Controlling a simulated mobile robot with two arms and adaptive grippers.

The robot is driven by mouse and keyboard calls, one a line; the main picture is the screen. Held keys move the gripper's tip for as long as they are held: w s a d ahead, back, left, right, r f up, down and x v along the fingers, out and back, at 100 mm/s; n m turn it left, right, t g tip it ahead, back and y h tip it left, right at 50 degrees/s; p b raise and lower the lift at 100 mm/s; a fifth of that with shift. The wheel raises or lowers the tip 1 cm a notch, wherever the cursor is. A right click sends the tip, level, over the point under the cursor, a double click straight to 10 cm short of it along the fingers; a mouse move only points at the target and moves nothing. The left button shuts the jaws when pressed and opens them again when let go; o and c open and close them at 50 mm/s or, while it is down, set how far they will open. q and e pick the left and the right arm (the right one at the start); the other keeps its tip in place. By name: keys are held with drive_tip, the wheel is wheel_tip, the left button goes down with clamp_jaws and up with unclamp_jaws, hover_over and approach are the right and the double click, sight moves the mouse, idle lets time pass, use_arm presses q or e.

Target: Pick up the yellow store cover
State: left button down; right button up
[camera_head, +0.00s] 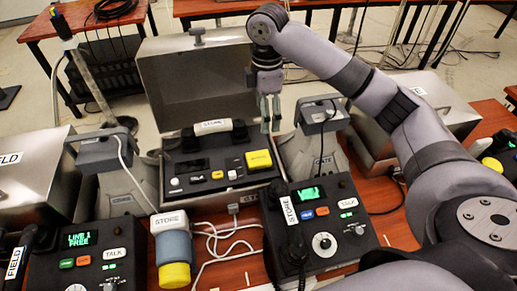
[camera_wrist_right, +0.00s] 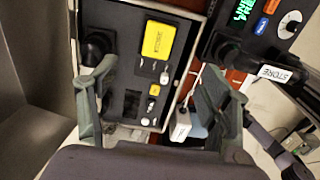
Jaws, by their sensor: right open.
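The yellow cover (camera_head: 258,158) lies on the right part of a dark phone panel (camera_head: 190,160) inside an open metal box. It bears dark lettering that I cannot read surely. It also shows in the right wrist view (camera_wrist_right: 158,40), near the top middle, beyond the fingers. My right gripper (camera_head: 270,128) is open and empty, pointing down above the box's right side, apart from the cover. Its two fingers also show in the right wrist view (camera_wrist_right: 155,88), at left and right. My left gripper is not in view.
A black handset with a STORE label (camera_head: 212,127) lies across the back of the panel. The raised lid (camera_head: 190,80) stands behind. A grey stand (camera_head: 310,150) is close at right. A blue cylinder with a yellow end (camera_head: 173,250) and cables are in front, between two control boxes.

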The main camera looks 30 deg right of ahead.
wheel_tip(320, 180, down, 6)
hover_over(265, 156)
drive_tip(key=f, duration=0.4)
drive_tip(key=shift+s+a+f+p, duration=0.2)
drive_tip(key=shift+f+p, duration=0.15)
drive_tip(key=shift+p, duration=0.05)
drive_tip(key=shift+f, duration=0.8)
drive_tip(key=f, duration=0.2)
drive_tip(key=f+p, duration=0.1)
drive_tip(key=shift+w+d+f, duration=0.15)
drive_tip(key=shift+d+f, duration=0.1)
drive_tip(key=shift+f, duration=0.65)
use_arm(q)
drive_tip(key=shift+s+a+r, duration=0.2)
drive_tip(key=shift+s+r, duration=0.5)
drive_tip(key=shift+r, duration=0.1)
use_arm(e)
drive_tip(key=shift+c, duration=0.4)
drive_tip(key=c, duration=1.2)
drive_tip(key=shift+r, duration=0.1)
